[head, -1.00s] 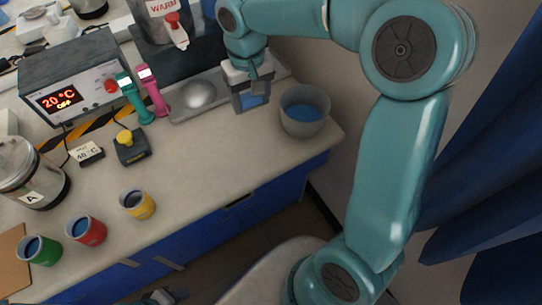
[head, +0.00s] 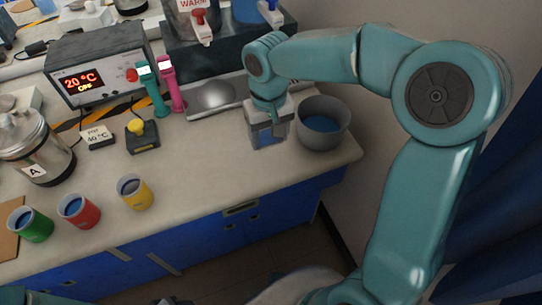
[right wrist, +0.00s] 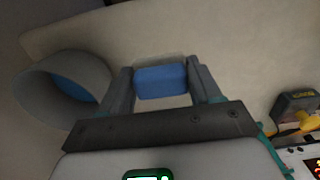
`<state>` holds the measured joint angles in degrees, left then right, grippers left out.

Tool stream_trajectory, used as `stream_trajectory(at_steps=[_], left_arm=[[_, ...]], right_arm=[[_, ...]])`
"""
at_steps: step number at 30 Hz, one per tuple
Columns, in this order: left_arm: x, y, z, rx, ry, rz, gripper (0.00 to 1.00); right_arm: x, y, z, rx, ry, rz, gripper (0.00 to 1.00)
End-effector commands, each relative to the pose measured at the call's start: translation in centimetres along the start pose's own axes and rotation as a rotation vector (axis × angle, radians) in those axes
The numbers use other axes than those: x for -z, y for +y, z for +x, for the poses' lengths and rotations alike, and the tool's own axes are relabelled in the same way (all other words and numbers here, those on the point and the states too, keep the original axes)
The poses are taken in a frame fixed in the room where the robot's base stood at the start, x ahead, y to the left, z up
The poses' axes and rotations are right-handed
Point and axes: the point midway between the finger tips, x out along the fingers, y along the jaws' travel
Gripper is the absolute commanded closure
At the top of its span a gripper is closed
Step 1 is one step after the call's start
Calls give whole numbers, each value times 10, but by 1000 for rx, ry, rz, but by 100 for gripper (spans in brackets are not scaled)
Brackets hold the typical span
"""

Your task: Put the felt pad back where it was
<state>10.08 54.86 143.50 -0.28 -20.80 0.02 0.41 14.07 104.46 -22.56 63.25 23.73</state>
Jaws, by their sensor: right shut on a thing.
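My right gripper (head: 268,138) is at the right part of the bench, just left of the grey bowl. It is shut on a small blue block that I take for the felt pad (right wrist: 160,82). In the right wrist view the pad sits between the two fingers, close over the pale bench top; I cannot tell whether it touches the bench. In the head view the pad (head: 266,134) is partly hidden by the fingers. My left gripper is not clearly in view.
The grey bowl (head: 322,123), blue inside, stands close to the right gripper. Teal (head: 152,92) and pink (head: 170,85) handled things stand left of a metal dish (head: 217,96). Yellow (head: 136,193), red (head: 79,210) and green (head: 31,224) cups stand at left.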

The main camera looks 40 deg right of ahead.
Motion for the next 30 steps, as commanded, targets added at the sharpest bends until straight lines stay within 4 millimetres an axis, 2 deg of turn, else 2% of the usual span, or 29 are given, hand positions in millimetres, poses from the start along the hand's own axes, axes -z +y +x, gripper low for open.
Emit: stream_trajectory(at_steps=[1,3,8,15,27,28,30], left_arm=[[0,-1,3,0,0,0,57],[0,-1,4,0,0,0,57],[0,-2,5,0,0,0,57],[0,-3,9,0,0,0,57],[0,-5,13,0,0,0,57],[0,-5,13,0,0,0,57],[0,-4,12,0,0,0,57]], right_arm=[[-1,1,13,-1,-4,0,65],[-1,1,23,-1,-2,-1,65],[-2,2,37,-1,-1,-1,65],[-3,3,72,-1,-2,0,65],[-2,3,78,0,1,-1,65],[-2,3,78,0,1,-1,33],[-2,3,76,0,1,-1,11]])
